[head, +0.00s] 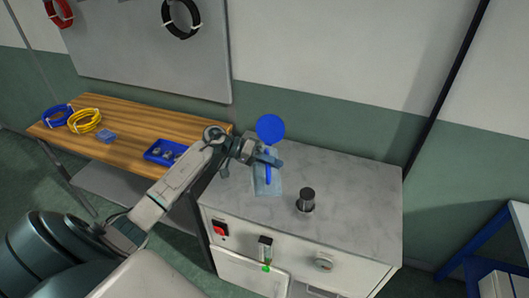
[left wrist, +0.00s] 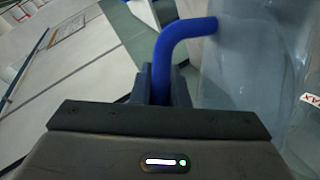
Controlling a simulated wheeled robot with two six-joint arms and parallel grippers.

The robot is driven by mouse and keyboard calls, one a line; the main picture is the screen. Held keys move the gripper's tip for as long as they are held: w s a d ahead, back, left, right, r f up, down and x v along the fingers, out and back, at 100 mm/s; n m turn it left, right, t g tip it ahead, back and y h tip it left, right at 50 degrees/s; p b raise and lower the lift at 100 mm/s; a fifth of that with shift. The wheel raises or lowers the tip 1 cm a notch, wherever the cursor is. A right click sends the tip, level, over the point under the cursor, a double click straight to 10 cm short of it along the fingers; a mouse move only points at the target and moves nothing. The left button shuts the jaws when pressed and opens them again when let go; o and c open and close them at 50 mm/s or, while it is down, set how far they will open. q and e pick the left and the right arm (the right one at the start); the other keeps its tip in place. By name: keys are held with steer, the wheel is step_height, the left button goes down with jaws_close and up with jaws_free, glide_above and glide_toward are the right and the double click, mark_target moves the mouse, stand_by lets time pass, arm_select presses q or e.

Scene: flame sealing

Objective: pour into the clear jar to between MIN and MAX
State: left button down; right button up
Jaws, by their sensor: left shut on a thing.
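A clear, pale-blue vessel (head: 267,186) shows on the marble-topped cabinet, below a round blue disc (head: 270,128) that looks like a lid. My left gripper (head: 264,158) is shut at the vessel's upper part and partly hides it. In the left wrist view, the jaws are shut on a bent blue handle (left wrist: 175,45), whose upper end meets a clear wall (left wrist: 235,75). A white label with red MAX lettering (left wrist: 310,98) shows at the right edge. I cannot tell a liquid level, or whether the vessel touches the top. My right gripper is not in view.
A dark cylinder (head: 307,198) stands right of the vessel on the marble top (head: 355,195). The cabinet front has a red switch (head: 220,230), a small gauge (head: 265,249) and a knob (head: 323,262). A wooden bench (head: 125,130) at left holds cable coils and a blue tray (head: 166,152).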

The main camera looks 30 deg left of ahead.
arm_select(q)
steer(key=shift+a+r, duration=0.1)
steer(key=shift+a, duration=0.2)
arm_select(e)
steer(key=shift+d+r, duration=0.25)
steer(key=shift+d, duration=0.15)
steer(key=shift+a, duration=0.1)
arm_select(q)
steer(key=shift+w, duration=0.1)
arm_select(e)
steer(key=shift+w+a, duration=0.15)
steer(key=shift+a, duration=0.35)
arm_select(q)
steer(key=shift+r, duration=0.15)
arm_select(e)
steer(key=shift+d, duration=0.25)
arm_select(q)
steer(key=shift+w+r+n, duration=0.1)
steer(key=shift+n, duration=0.2)
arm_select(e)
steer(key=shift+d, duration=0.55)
arm_select(q)
steer(key=shift+a+r, duration=0.1)
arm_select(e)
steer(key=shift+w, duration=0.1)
arm_select(q)
steer(key=shift+w+r, duration=0.1)
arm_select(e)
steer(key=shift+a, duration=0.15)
